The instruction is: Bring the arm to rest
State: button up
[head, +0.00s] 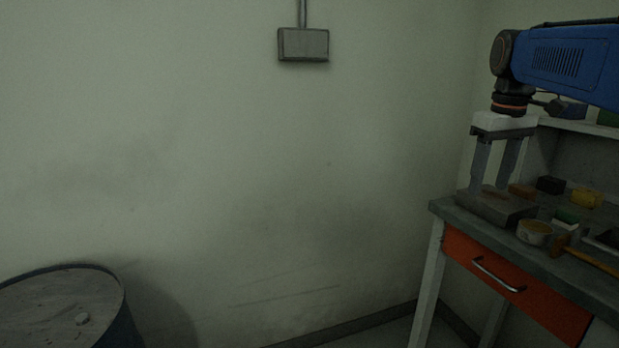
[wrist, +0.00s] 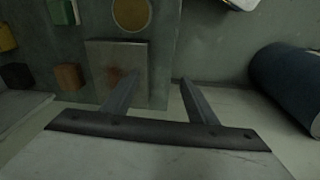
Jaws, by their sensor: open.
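My blue arm (head: 565,62) reaches in from the right edge of the head view. My gripper (head: 490,186) points down with its two fingers apart and nothing between them. Its fingertips appear near a grey metal block (head: 492,206) at the left corner of the workbench; I cannot tell how far they are from it. In the wrist view my open gripper (wrist: 160,79) shows, with the block (wrist: 117,65) and its rusty stain beyond the left finger. No valve is in view.
The workbench (head: 439,208) with an orange drawer (head: 515,290) holds a round tin (head: 534,233), a wooden-handled tool (head: 590,262) and several small coloured blocks. A shelf stands behind. A drum (head: 60,300) is at lower left. A grey wall box (head: 303,45) hangs above bare wall.

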jog(key=s+a+f+m+t, duration=0.1)
jog(key=s+a+f, duration=0.4)
jog(key=s+f, duration=0.6)
jog(key=s+a+f+m+t, duration=0.2)
jog(key=s+a+f, duration=0.3)
jog(key=s+f, duration=0.7)
notch_tip(320, 180, down, 2)
jog(key=shift+f+t, duration=0.15)
jog(key=shift+t, duration=0.15)
